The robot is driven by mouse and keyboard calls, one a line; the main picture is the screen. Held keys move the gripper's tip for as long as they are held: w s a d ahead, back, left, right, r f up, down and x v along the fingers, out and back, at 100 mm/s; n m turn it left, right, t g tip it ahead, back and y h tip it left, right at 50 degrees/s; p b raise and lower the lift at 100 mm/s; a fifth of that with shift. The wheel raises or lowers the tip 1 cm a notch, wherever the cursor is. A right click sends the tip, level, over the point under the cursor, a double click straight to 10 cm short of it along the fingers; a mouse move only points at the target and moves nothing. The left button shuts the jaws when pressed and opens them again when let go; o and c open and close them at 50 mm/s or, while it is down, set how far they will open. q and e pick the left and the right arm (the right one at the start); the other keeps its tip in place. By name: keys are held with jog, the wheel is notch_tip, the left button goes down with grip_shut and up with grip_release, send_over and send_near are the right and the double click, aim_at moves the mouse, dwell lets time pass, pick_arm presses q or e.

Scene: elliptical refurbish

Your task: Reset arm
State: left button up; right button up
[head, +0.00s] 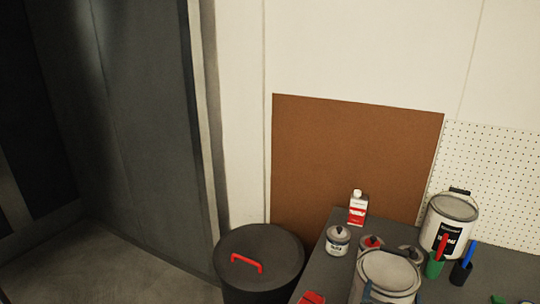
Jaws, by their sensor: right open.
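No arm is clearly made out in the head view. My left gripper is not in view.
A dark worktable (335,268) holds a white-and-red bottle (357,209), a small can (338,240), a large paint can (450,226), and green (434,265) and black (461,272) holders. A black bin (262,250) with a red handle stands left. The floor (95,268) farther left is clear.

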jog(key=s+a+f+n+g+y, duration=0.3)
jog(key=s+f+n+g+y, duration=0.6)
jog(key=s+f, duration=1)
notch_tip(320, 180, down, 26)
jog(key=s+d+m+g, duration=0.1)
jog(key=d+m+g, duration=0.1)
jog(key=g, duration=0.1)
jog(key=s+d+f, duration=0.1)
jog(key=s+f, duration=1.6)
jog(key=f, duration=0.4)
jog(key=shift+s+d+m+g+h, duration=0.2)
jog(key=shift+d+m+g+h, duration=0.1)
jog(key=shift+d+g+h, duration=0.1)
jog(key=shift+f, duration=0.1)
